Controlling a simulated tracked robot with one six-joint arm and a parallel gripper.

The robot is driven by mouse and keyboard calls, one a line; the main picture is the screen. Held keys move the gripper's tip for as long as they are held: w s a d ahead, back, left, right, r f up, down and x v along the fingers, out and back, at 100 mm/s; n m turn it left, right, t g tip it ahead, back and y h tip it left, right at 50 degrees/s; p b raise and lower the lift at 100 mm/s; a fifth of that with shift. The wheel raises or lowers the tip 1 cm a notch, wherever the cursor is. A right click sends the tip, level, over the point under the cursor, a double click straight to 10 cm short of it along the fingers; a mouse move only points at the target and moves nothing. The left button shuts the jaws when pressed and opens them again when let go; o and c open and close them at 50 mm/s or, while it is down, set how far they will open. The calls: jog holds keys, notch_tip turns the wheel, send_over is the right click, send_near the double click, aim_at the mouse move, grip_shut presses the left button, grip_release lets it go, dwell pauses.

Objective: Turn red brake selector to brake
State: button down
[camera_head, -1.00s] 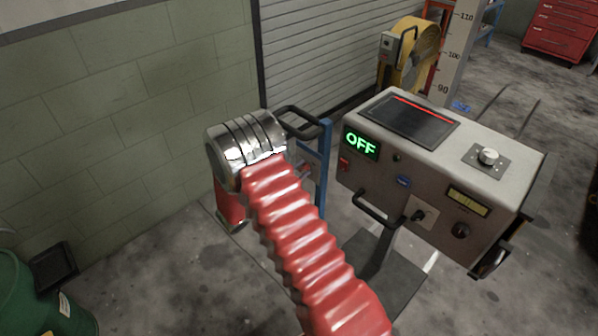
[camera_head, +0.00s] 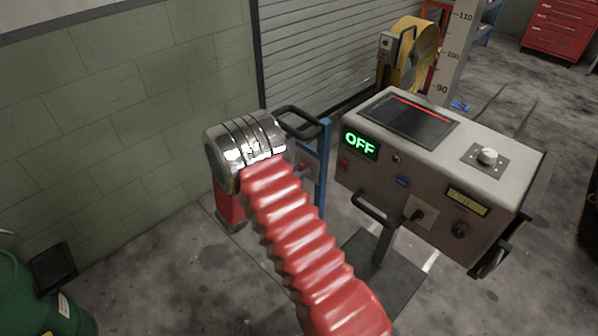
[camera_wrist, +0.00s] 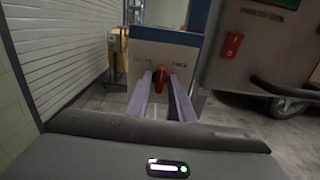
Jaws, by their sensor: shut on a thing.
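The red brake selector (camera_wrist: 159,79) is a small handle on the front of a pale panel (camera_wrist: 182,60) with a blue top edge. Small markings on either side of the handle are too blurred to read. My gripper (camera_wrist: 161,82) is shut on the selector, with one pale purple finger on each side of it. In the head view, my red arm and metal wrist reach toward the blue-framed stand (camera_head: 323,165), with the gripper mostly hidden behind them. The selector's exact setting cannot be told.
A grey control console (camera_head: 440,170) stands to the right, with a green OFF display (camera_head: 360,144), knobs and a black front handle (camera_head: 377,208). A block wall (camera_head: 110,110) and roller shutter (camera_head: 320,55) are at left and behind. A green drum (camera_head: 35,295) stands front left.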

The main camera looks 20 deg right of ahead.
jog(key=shift+w+a+n, duration=0.1)
jog(key=shift+w+n, duration=0.05)
jog(key=shift+n, duration=2.2)
jog(key=shift+w+a+n, duration=0.1)
jog(key=shift+n, duration=2.25)
jog(key=c, duration=1.9)
grip_release()
jog(key=shift+o, duration=0.3)
jog(key=shift+s, duration=0.15)
jog(key=v, duration=1.3)
jog(key=shift+a, duration=0.35)
